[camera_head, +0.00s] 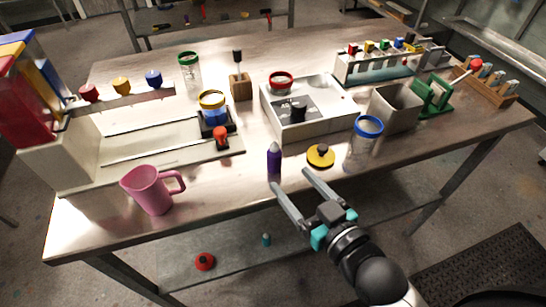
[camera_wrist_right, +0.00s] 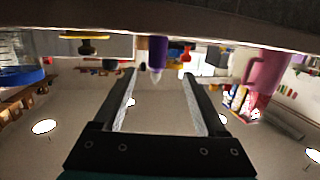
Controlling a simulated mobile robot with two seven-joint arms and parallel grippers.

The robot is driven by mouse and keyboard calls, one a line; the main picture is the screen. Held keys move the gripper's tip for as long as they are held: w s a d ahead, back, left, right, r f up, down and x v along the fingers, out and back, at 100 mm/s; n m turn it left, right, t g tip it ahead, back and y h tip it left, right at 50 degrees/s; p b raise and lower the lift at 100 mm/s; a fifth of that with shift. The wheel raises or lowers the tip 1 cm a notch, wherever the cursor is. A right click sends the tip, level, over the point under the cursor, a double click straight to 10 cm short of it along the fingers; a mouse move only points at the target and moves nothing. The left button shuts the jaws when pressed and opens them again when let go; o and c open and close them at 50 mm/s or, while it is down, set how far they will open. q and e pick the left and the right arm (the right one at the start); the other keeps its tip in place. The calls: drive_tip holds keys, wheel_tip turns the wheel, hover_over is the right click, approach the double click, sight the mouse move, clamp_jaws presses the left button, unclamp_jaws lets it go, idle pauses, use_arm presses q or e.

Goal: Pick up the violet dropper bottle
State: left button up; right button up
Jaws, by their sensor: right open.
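The violet dropper bottle (camera_head: 274,163) stands upright near the front edge of the metal table, with a pale tip on top. My right gripper (camera_head: 290,178) is open and empty at the table's front edge, its two fingers apart and pointing towards the bottle. In the right wrist view the violet dropper bottle (camera_wrist_right: 157,55) appears upside down, beyond and between the open fingers of my right gripper (camera_wrist_right: 163,75). No contact with the bottle shows. My left gripper is not in view.
A pink jug (camera_head: 151,189) stands to the left of the bottle. A yellow lid with a dark knob (camera_head: 320,156) and a blue-rimmed jar (camera_head: 362,145) are to its right. A white tray box (camera_head: 300,128) is behind. The metal tabletop (camera_head: 225,185) between jug and bottle is clear.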

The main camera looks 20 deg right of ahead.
sight(276, 163)
drive_tip(key=b+x, duration=0.1)
drive_tip(key=x, duration=0.6)
drive_tip(key=shift+f, duration=0.1)
drive_tip(key=shift+b+x, duration=0.6)
drive_tip(key=shift+x, duration=2.05)
drive_tip(key=shift+d+f, duration=0.1)
drive_tip(key=shift+d, duration=0.1)
clamp_jaws()
